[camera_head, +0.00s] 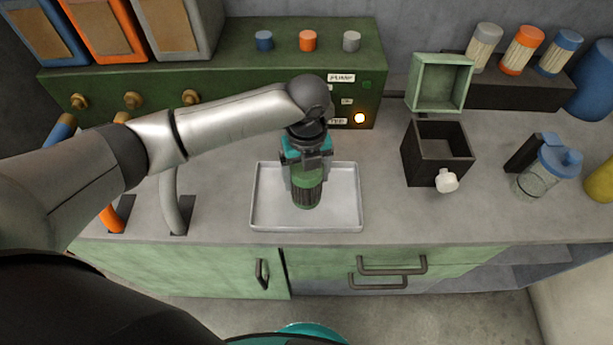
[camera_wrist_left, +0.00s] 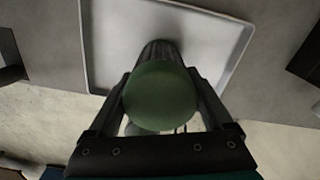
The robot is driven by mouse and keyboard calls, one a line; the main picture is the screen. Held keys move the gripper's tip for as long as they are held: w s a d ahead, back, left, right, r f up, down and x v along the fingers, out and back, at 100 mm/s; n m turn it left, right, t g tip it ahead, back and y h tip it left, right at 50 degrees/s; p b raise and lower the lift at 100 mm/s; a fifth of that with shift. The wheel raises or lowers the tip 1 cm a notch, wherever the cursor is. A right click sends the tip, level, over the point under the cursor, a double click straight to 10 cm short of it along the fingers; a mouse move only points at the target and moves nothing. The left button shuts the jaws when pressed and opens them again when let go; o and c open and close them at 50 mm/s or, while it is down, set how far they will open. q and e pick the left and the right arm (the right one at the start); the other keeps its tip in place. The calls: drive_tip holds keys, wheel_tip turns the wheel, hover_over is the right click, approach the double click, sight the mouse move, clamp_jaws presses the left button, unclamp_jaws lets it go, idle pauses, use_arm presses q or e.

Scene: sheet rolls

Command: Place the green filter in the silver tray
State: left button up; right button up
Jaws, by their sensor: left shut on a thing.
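The green filter (camera_head: 307,193) has a dark ribbed body and green ends, and it is upright over the silver tray (camera_head: 345,218) in the head view. My left gripper (camera_head: 305,170) is shut on the filter's upper part from above. In the left wrist view the filter's round green top (camera_wrist_left: 160,95) sits between the two fingers (camera_wrist_left: 160,100), with the tray (camera_wrist_left: 112,45) behind it. I cannot tell whether the filter's bottom touches the tray. My right gripper is not in view.
A black open box (camera_head: 437,155) with a white knob stands right of the tray. A green open box (camera_head: 440,82) is behind it. A clear jar with a blue lid (camera_head: 548,170) stands far right. The counter between tray and black box is clear.

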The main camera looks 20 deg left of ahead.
use_arm(q)
drive_tip(key=shift+f, duration=0.2)
drive_tip(key=o, duration=1.5)
drive_tip(key=shift+f, duration=0.1)
drive_tip(key=shift+c, duration=0.2)
wheel_tip(320, 180, up, 12)
drive_tip(key=shift+r+p, duration=0.2)
drive_tip(key=shift+p, duration=1)
